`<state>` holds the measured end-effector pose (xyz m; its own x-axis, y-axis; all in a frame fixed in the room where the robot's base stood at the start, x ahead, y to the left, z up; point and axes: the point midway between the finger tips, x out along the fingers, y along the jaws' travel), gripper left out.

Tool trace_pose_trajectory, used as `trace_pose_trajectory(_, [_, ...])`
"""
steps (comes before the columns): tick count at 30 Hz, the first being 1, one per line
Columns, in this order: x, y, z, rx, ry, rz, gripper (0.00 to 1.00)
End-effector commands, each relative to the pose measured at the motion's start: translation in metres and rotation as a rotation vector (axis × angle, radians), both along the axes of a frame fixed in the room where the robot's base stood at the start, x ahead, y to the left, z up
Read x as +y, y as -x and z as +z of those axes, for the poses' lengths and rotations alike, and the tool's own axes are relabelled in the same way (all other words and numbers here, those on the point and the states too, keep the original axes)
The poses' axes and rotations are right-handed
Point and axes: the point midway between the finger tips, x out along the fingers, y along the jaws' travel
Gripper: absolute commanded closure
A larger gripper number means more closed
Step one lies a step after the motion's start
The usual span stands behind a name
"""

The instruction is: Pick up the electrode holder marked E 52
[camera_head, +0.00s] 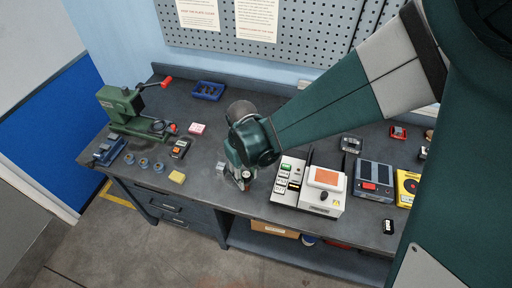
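My gripper (243,186) points down at the front middle of the dark workbench (212,150). It is small in the head view, and my arm covers part of it, so I cannot tell whether its fingers are open or shut. No E 52 marking is readable, so I cannot say which thing is the electrode holder. A small grey block (221,168) lies just left of the gripper. A small black item with a white label (388,226) stands at the right front edge.
A white instrument (310,190) with an orange top stands close right of my gripper. A dark box with a red label (373,180) and a yellow device (407,188) are farther right.

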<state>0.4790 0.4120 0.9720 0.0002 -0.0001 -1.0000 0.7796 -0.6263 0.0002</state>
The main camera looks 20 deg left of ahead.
Motion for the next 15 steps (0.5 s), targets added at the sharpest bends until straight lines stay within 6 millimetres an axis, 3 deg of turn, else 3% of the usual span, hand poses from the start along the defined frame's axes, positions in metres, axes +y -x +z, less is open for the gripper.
trace_pose_trajectory(15, [-0.001, 0.001, -0.036, 0.000, 0.000, 0.000, 0.70])
